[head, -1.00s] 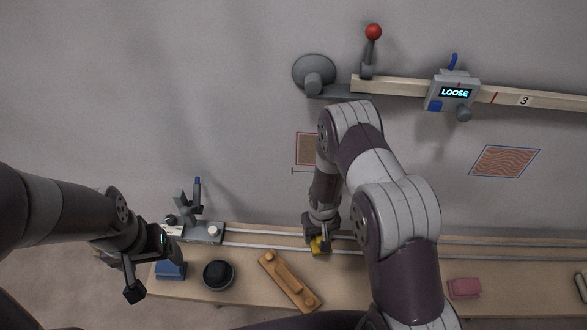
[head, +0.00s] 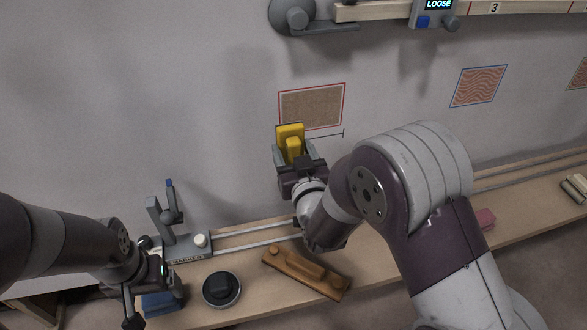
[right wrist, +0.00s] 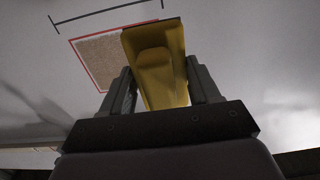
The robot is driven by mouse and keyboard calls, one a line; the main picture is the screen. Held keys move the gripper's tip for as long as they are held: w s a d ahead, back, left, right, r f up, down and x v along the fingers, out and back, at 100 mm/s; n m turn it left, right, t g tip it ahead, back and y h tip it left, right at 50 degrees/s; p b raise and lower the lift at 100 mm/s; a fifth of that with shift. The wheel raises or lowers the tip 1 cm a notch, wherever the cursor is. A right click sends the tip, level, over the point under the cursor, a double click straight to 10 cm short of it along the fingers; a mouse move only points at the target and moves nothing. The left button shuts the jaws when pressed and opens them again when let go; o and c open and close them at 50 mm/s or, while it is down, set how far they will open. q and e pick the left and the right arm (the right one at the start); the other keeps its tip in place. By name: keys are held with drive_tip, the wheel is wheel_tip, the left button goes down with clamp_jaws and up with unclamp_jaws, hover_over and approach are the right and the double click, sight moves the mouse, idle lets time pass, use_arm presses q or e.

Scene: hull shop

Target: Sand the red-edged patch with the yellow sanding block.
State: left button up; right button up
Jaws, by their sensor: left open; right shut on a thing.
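The yellow sanding block (head: 290,136) is held upright in my right gripper (head: 298,155), which is shut on it. In the head view it stands just below the red-edged patch (head: 312,106), a brown speckled rectangle on the grey wall. In the right wrist view the block (right wrist: 163,70) sits between the fingers (right wrist: 165,90), overlapping the right side of the patch (right wrist: 103,60). Whether the block touches the wall cannot be told. My left gripper (head: 145,292) is open and empty at lower left, by the bench's left end.
The bench (head: 250,288) holds a blue block (head: 160,303), a black round tool (head: 221,288), a wooden long tool (head: 303,270) and a pink block (head: 486,219). A grey clamp-like device (head: 180,240) stands on the rails. A blue-edged patch (head: 478,86) is to the right. A beam (head: 380,10) with a LOOSE display runs above.

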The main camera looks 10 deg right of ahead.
drive_tip(key=shift+w+d+r, duration=0.1)
drive_tip(key=shift+w+r, duration=0.1)
drive_tip(key=shift+w, duration=2.75)
drive_tip(key=shift+o, duration=1)
drive_tip(key=shift+c, duration=1.3)
drive_tip(key=shift+f, duration=0.1)
